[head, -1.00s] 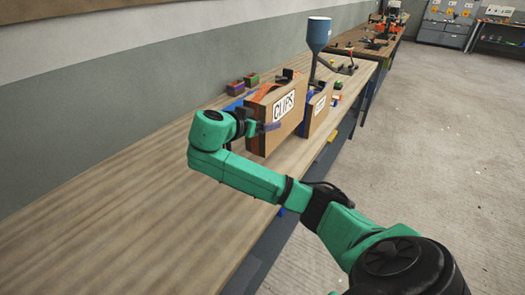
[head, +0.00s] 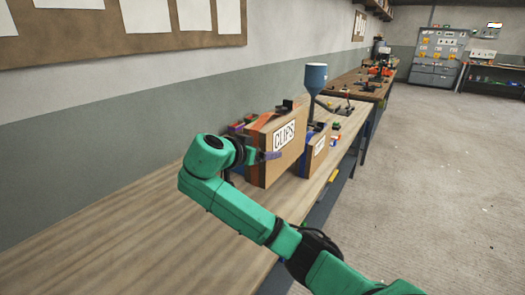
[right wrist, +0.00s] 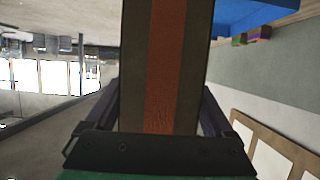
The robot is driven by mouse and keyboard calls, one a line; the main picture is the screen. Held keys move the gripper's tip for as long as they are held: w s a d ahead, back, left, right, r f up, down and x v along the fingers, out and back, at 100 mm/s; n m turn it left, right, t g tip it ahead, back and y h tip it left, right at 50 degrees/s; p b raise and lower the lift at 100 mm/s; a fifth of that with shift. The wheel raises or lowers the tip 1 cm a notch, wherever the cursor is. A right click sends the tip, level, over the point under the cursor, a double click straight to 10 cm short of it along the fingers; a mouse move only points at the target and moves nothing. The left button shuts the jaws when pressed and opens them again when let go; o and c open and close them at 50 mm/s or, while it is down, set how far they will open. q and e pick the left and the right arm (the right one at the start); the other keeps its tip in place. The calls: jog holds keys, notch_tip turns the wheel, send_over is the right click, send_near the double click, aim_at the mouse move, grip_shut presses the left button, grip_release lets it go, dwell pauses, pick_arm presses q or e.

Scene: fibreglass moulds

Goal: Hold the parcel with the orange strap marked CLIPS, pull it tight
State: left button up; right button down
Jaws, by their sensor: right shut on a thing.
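The CLIPS parcel (head: 262,170) is a brown box standing upright on the workbench, with a white CLIPS label (head: 284,136) on its face. Its orange strap (head: 267,121) shows at the top edge, with a black buckle (head: 288,104) on top. My right gripper (head: 258,155) is shut on the near end of the parcel. In the right wrist view the orange strap (right wrist: 165,60) runs down the middle of the box side, between the two fingers of my right gripper (right wrist: 160,105). The strap's tightness cannot be told. My left gripper is not in view.
A second, smaller parcel (head: 312,165) with a blue strap stands just behind the CLIPS parcel. A blue funnel (head: 316,76) rises beyond it. Small coloured blocks (head: 237,127) lie on the wall side. The near part of the workbench (head: 110,245) is clear.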

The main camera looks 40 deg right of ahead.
jog(key=shift+f+b, duration=7.35)
jog(key=shift+f, duration=1.9)
jog(key=shift+s+a+f, duration=0.1)
jog(key=shift+f, duration=0.15)
grip_release()
jog(key=v, duration=1.2)
